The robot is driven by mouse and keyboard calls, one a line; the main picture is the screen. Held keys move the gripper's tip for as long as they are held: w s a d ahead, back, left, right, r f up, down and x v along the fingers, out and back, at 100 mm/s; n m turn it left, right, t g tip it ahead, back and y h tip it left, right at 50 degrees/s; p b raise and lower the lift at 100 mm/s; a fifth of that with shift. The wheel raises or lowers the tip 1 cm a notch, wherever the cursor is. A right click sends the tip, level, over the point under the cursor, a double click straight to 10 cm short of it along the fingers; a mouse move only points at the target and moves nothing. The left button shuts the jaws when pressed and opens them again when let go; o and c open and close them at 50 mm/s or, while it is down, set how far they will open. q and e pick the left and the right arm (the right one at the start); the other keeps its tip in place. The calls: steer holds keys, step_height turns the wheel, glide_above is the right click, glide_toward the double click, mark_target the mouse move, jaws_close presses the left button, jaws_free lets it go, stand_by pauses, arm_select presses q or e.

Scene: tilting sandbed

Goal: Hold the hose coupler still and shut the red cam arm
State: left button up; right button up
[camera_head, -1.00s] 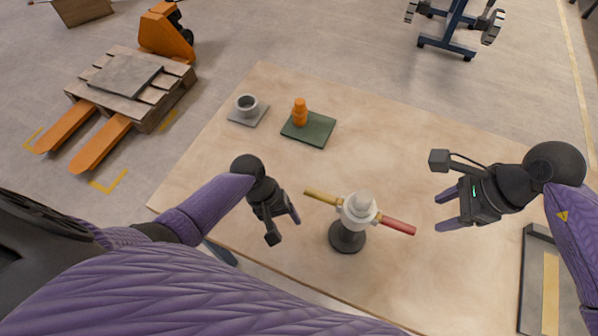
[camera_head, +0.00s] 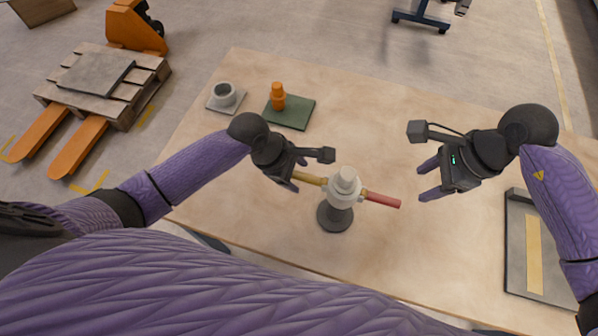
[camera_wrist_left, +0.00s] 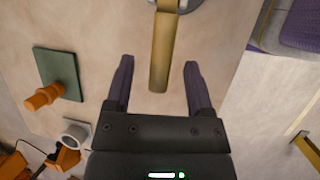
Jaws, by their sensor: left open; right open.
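The hose coupler (camera_head: 343,189) is a pale grey-white body upright on a dark round base (camera_head: 334,216) on the table. A yellow arm (camera_head: 311,179) sticks out to its left and the red cam arm (camera_head: 382,200) sticks out to its right, both spread outward. My left gripper (camera_head: 300,176) is open at the yellow arm's outer end. In the left wrist view the yellow arm (camera_wrist_left: 162,55) lies between the two open fingers, apart from both. My right gripper (camera_head: 424,180) is open and empty, to the right of the red arm's tip, not touching it.
A grey cup (camera_head: 224,95) on a grey mat and an orange fitting (camera_head: 278,97) on a green mat (camera_head: 298,114) stand at the table's back left. A grey tray (camera_head: 517,245) lies at the right edge. The table (camera_head: 385,110) behind the coupler is clear.

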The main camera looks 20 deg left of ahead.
arm_select(q)
steer(key=x, duration=0.3)
steer(key=shift+f, duration=0.2)
steer(key=shift+c, duration=0.3)
jaws_close()
stand_by(0.9)
